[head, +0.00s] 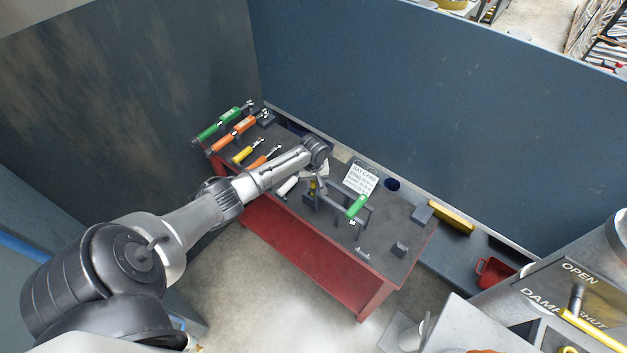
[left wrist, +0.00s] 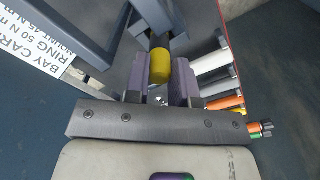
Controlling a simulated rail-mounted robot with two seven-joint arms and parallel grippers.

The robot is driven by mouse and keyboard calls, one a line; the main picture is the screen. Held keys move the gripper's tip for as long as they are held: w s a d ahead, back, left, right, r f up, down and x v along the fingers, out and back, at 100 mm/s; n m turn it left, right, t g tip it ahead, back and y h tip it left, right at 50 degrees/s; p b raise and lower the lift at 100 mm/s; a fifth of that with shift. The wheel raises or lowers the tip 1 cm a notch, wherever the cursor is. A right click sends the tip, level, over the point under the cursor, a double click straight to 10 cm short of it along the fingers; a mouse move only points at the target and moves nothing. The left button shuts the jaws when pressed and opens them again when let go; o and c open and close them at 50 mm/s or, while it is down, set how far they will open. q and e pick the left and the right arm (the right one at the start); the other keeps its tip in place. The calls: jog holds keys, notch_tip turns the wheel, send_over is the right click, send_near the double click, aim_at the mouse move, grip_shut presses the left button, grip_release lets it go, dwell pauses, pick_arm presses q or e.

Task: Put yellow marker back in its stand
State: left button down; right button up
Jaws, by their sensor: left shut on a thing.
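My left gripper (head: 317,184) is over the middle of the dark-topped red bench (head: 380,250). In the left wrist view its two fingers (left wrist: 160,78) are shut on the yellow marker (left wrist: 160,61), whose rounded yellow end shows between them. In the head view the marker is mostly hidden by the gripper, with only a small yellow patch showing. A dark frame (left wrist: 95,40) stands beside the fingers at upper left in the wrist view. I cannot tell which holder is the marker's stand. My right gripper is not in view.
Green and orange-handled tools (head: 220,124) and a yellow-handled one (head: 243,155) lie at the bench's left end. A green-handled tool (head: 356,206) is by the frame. A white sign (head: 360,179) stands behind. A blue wall (head: 430,90) closes the back.

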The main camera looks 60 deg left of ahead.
pick_arm(q)
jog(key=c, duration=0.9)
grip_release()
jog(key=o, duration=0.3)
jog(key=shift+o, duration=0.8)
jog(key=shift+s, duration=0.1)
jog(key=shift+r+p, duration=0.25)
jog(key=shift+p, duration=0.05)
jog(key=shift+d+r+p, duration=0.1)
jog(key=shift+r+p, duration=0.9)
jog(key=shift+p, duration=0.25)
